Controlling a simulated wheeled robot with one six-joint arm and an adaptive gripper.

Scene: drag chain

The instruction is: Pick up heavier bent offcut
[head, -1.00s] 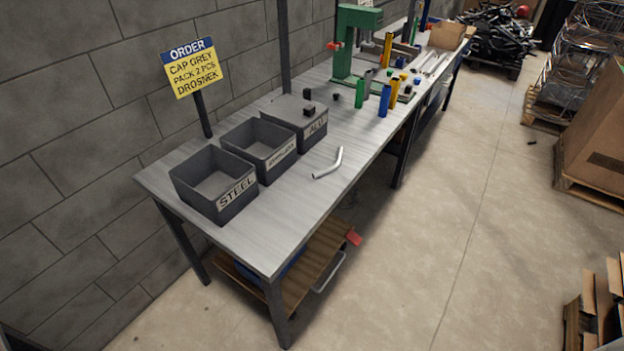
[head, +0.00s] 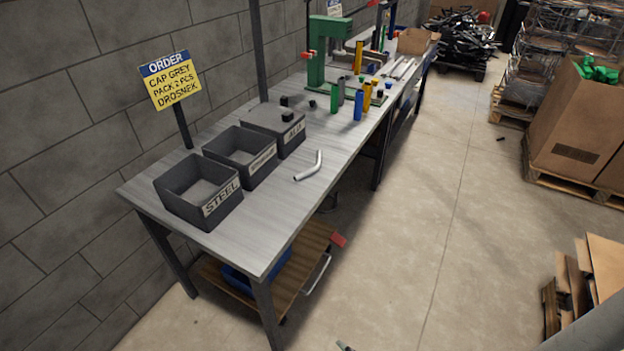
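One bent silver tube offcut (head: 309,166) lies on the bare grey tabletop, right of the bins and near the front edge. Its weight cannot be told by sight, and I see no second bent offcut clearly. Nothing touches the offcut.
Open dark bins marked STEEL (head: 199,190) and one with an unclear label (head: 241,157) stand beside the ALU bin (head: 273,131). A green press (head: 318,55) and coloured tubes stand farther back. Floor right of the table (head: 123,190) is mostly clear. A carton (head: 570,130) stands right.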

